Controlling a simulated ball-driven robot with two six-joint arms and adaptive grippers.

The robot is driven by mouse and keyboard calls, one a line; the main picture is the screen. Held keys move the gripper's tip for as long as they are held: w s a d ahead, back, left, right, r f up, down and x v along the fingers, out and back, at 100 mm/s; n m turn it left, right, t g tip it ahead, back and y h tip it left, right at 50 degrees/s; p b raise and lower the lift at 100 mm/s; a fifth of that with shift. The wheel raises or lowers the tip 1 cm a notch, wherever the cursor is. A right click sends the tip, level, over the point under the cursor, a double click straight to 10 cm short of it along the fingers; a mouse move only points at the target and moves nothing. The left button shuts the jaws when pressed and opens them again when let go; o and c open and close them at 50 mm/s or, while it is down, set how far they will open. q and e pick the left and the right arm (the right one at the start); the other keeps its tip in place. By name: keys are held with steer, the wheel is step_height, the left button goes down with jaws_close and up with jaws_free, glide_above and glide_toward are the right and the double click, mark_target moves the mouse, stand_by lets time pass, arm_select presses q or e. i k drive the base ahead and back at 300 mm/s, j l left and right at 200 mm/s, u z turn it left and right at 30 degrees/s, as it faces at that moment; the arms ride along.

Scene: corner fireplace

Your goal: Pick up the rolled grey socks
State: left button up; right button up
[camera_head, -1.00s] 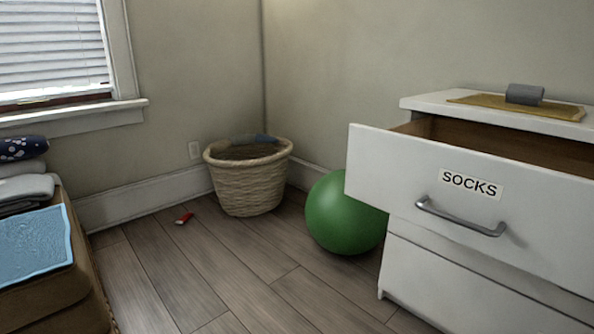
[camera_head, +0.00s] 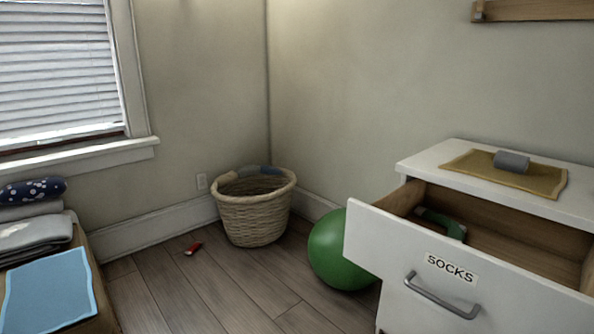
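The rolled grey socks (camera_head: 511,161) form a small grey bundle on a tan mat (camera_head: 545,182). The mat lies on top of the white dresser (camera_head: 424,164) at the right. The dresser's upper drawer (camera_head: 385,238), labelled SOCKS, is pulled open. A dark green, curved item (camera_head: 442,222) lies inside it near the left. Neither of my grippers is in view.
A green ball (camera_head: 338,252) rests on the floor against the dresser's left side. A wicker basket (camera_head: 253,213) stands in the corner. Folded cloths (camera_head: 38,240) lie at the left. A wooden shelf (camera_head: 540,10) hangs upper right.

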mark_target(507, 161)
steer(key=z, duration=1.25)
steer(key=i+j+z, duration=0.1)
steer(key=i+j, duration=0.2)
steer(key=j, duration=0.2)
